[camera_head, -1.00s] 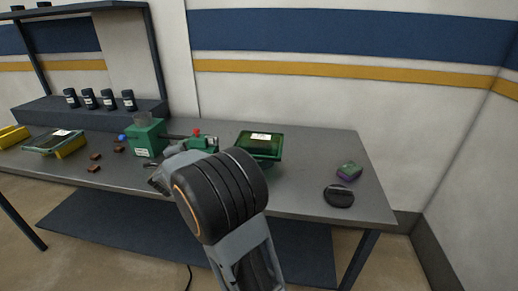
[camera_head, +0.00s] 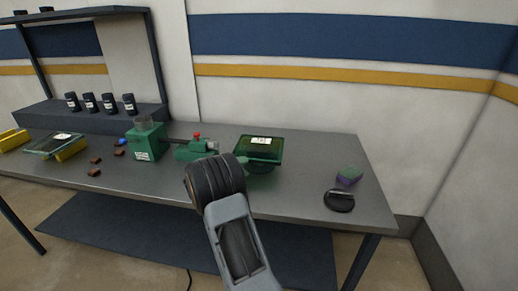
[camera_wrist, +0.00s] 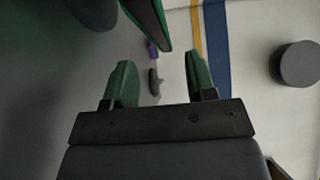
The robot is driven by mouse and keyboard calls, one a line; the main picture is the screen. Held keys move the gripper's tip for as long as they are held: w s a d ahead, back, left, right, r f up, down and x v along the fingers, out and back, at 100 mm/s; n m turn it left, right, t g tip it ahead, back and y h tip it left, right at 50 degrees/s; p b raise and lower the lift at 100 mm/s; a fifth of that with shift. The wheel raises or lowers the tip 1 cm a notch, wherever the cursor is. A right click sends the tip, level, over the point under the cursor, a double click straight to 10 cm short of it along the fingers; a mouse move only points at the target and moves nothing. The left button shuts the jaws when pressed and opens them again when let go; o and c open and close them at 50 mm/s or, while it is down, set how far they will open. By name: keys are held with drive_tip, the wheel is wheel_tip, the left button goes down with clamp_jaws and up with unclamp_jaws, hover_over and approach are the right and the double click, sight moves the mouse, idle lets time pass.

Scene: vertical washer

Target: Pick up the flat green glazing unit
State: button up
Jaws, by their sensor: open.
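The flat green glazing unit (camera_head: 260,147) is a dark green pane with a white label. It lies on a green stand on the workbench, right of the green machine. In the wrist view a dark slab with a bright green edge (camera_wrist: 150,22), apparently this unit, enters from the top, beyond the fingertips. My gripper (camera_wrist: 162,75) has two green fingers set wide apart with nothing between them. The slab lies ahead of the gap, with no contact visible.
The green machine (camera_head: 148,142) with its green vise-like part (camera_head: 190,150) stands left of my wrist. A green and purple block (camera_head: 349,175) and a black disc (camera_head: 339,200) lie at the right. Another pane (camera_head: 52,144) rests on yellow blocks at left. The bench's right front is mostly clear.

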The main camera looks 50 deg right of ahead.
sight(254, 161)
drive_tip(key=shift+p+x, duration=0.75)
drive_tip(key=shift+x, duration=2.4)
drive_tip(key=shift+r, duration=0.1)
clamp_jaws()
drive_tip(key=shift+r, duration=0.15)
